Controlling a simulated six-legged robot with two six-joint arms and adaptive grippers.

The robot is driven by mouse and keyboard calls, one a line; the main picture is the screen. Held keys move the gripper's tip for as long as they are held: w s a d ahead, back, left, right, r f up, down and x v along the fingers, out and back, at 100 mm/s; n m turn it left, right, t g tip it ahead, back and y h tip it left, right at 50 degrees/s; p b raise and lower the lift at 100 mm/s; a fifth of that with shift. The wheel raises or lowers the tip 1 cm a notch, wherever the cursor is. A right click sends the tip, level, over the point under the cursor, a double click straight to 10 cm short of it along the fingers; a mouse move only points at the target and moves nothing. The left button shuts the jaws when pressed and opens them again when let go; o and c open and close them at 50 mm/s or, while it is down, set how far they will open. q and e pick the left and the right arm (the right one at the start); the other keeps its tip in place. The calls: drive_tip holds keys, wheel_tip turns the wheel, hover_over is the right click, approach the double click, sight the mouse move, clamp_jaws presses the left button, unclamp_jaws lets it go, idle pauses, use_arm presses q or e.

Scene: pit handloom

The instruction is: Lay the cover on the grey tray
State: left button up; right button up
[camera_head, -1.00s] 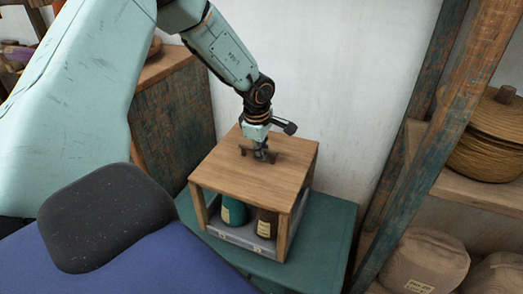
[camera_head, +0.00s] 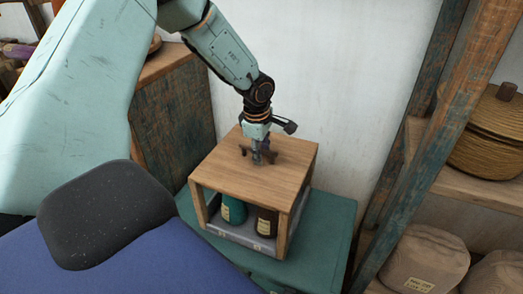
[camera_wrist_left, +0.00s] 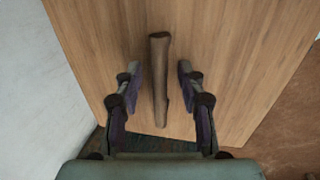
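The cover is a square wooden top (camera_head: 220,168) on corner legs, with a dark brown bar handle (camera_head: 243,152) on its top. It stands level over the grey tray (camera_head: 236,237), its legs at the tray's corners; exact leg contact is too small to tell. Under it a teal bottle (camera_head: 233,210) and a dark brown bottle (camera_head: 266,222) show. My left gripper (camera_head: 262,158) is just above the cover at the handle. In the left wrist view its fingers (camera_wrist_left: 163,88) are apart on either side of the handle (camera_wrist_left: 159,75), with gaps on both sides.
The tray stands on a green surface (camera_head: 329,230), with bare room to the right. A worn wooden cabinet (camera_head: 172,120) is behind left, and a white wall (camera_head: 330,80) behind. At right, a timber post (camera_head: 430,160) fronts shelves with a woven basket (camera_head: 490,140) and sacks (camera_head: 425,260).

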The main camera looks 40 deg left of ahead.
use_arm(q)
wheel_tip(320, 180, up, 12)
drive_tip(key=s, duration=0.2)
drive_tip(key=shift+d+f, duration=0.15)
drive_tip(key=shift+d, duration=0.2)
drive_tip(key=shift+s, duration=0.1)
idle(0.3)
